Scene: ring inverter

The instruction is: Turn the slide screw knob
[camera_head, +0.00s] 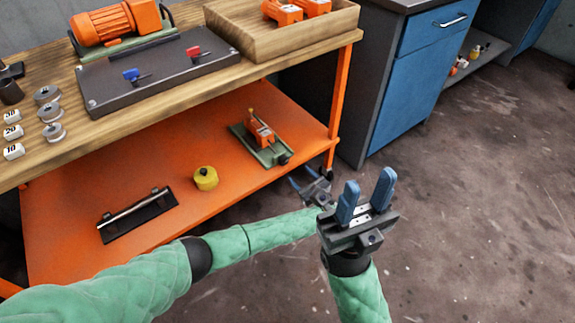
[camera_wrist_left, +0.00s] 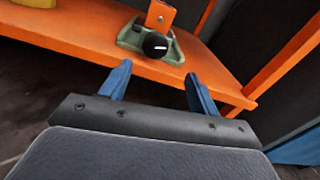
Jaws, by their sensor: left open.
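The slide screw device (camera_head: 262,138) has an orange block on a green base and sits on the orange lower shelf. Its round black knob (camera_head: 284,159) faces the shelf's front edge; the knob also shows in the left wrist view (camera_wrist_left: 155,45). My left gripper (camera_head: 308,180) is open and empty, in front of the shelf. In the left wrist view its blue fingers (camera_wrist_left: 157,78) point toward the device, with the knob beyond and between the fingertips, apart from them. My right gripper (camera_head: 369,182) is open and empty, right of the left one, fingers up.
The orange shelf (camera_head: 110,190) also holds a yellow round part (camera_head: 205,178) and a dark rail (camera_head: 138,214). An orange table leg (camera_head: 340,95) stands right of the device. The wooden worktop (camera_head: 190,98) overhangs the back. A blue cabinet (camera_head: 415,90) stands right; the floor in front is clear.

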